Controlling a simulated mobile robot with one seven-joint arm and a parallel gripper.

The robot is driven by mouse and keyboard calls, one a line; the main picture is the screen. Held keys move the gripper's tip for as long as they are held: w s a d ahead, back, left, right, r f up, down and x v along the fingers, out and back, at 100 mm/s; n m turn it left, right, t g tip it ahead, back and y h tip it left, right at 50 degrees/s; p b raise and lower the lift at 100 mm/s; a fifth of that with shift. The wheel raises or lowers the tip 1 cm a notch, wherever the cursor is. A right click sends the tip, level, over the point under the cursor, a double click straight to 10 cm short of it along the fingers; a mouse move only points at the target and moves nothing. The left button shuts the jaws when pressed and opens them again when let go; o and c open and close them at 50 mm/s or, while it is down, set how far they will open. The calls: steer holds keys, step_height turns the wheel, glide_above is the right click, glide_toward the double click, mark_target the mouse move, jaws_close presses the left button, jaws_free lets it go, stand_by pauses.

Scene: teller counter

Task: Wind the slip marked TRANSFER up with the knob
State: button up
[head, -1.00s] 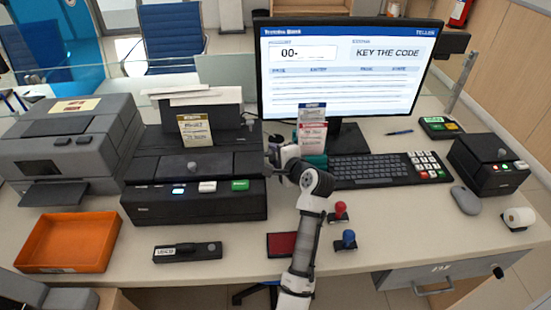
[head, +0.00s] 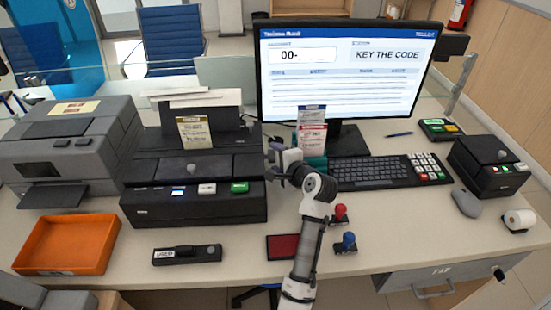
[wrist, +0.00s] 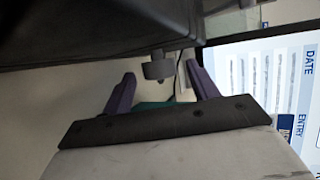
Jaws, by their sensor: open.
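A pale slip with a yellow header (head: 195,133) stands upright in the black slip printer (head: 195,212); its small print is too blurred to read. More slips, blue-headed (head: 312,113) and red-headed (head: 312,135), stand in a teal holder to its right. My gripper (head: 273,160) is at the printer's right side, open. In the wrist view, a short grey knob (wrist: 158,68) on the dark printer body shows between the tips of my two purple fingers (wrist: 160,76), with gaps on both sides. In the head view my gripper and the printer hide that spot.
The monitor (head: 340,75) reads "KEY THE CODE". A keyboard (head: 375,172) lies right of my arm. A red pad (head: 283,247) and two stamps, red (head: 340,213) and blue (head: 347,241), sit close to my arm. An orange tray (head: 68,268) is at front left.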

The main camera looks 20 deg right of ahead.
steer(key=b+v, duration=0.2)
steer(key=v, duration=1)
steer(key=shift+s, duration=0.3)
